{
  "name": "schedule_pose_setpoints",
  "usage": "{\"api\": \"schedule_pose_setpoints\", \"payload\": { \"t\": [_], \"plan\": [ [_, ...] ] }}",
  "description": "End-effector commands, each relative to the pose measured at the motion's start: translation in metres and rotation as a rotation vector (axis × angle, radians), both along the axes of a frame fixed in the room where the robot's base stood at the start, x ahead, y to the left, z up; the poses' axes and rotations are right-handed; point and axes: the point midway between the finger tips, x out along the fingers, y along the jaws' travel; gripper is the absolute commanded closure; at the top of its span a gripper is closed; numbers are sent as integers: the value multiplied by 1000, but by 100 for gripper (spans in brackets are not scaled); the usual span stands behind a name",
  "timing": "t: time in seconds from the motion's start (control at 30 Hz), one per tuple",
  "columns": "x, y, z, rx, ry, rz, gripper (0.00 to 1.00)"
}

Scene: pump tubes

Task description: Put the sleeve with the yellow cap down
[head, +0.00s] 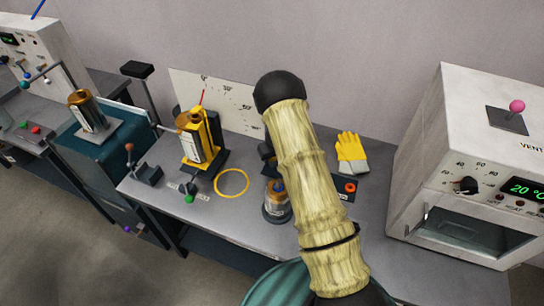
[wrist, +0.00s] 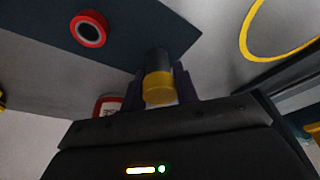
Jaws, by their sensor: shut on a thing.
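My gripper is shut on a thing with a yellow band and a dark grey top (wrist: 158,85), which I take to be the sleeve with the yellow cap. It sits between the dark fingers (wrist: 158,92) in the wrist view. A label edged in red (wrist: 107,104) shows low beside the left finger. In the head view my arm hides most of the gripper. A copper-coloured, labelled cylinder (head: 277,207) shows just left of the arm, low over or on the bench, with a dark round base. I cannot tell whether it touches the bench.
A yellow ring (head: 232,183) lies on the grey bench (head: 235,215). A yellow stand (head: 203,140) holds another copper cylinder at left. Yellow gloves (head: 351,150) and a red ring on a dark plate (head: 350,187) are right of my arm. An oven (head: 470,160) stands at far right.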

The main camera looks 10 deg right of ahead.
Motion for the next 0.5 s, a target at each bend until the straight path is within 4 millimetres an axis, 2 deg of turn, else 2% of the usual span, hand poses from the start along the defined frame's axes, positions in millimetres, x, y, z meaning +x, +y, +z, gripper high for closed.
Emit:
{"api": "schedule_pose_setpoints", "payload": {
  "t": [0.2,0.23,0.33,0.5],
  "plan": [
    [0,0,-4,0,0,-1,99],
    [0,0,-3,0,0,-1,68],
    [0,0,-3,0,0,-1,49],
    [0,0,-2,0,0,0,48]
  ]
}}
